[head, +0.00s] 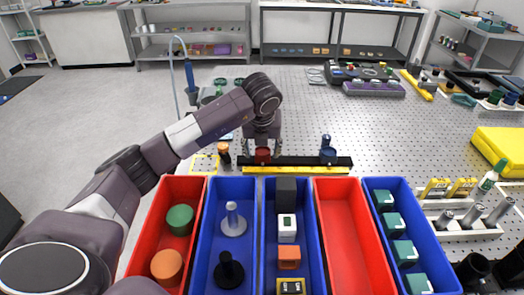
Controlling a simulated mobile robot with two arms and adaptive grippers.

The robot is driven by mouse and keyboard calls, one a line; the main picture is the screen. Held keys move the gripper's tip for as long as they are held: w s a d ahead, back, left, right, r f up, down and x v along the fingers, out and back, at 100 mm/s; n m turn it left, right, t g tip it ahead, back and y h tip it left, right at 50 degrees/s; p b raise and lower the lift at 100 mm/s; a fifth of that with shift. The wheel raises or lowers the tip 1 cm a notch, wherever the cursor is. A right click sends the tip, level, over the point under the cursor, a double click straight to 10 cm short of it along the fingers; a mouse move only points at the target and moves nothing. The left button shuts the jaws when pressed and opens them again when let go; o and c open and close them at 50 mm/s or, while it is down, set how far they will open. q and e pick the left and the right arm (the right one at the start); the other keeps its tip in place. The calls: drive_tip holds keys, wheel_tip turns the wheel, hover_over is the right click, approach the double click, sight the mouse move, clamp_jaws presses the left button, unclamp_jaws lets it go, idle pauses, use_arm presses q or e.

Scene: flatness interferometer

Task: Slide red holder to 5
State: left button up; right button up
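The red holder (263,155) sits on a black rail (300,160) near the left part of the rail. A yellow scale strip (310,169) runs along the rail's front; its numbers are too small to read. A blue holder (328,156) stands farther right on the same rail. My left gripper (263,150) points down over the red holder, with its fingers apart on either side of it. Small gaps seem to show between the fingers and the holder. My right gripper is not in view.
Red and blue bins stand in front of the rail, including an empty red bin (323,200). An orange-topped black piece (223,152) stands just left of the rail. The rail between the two holders looks clear.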

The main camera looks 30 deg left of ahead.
use_arm(q)
drive_tip(key=shift+w+d, duration=0.15)
drive_tip(key=shift+d, duration=0.05)
drive_tip(key=v, duration=1.2)
drive_tip(key=shift+f, duration=0.1)
idle(0.5)
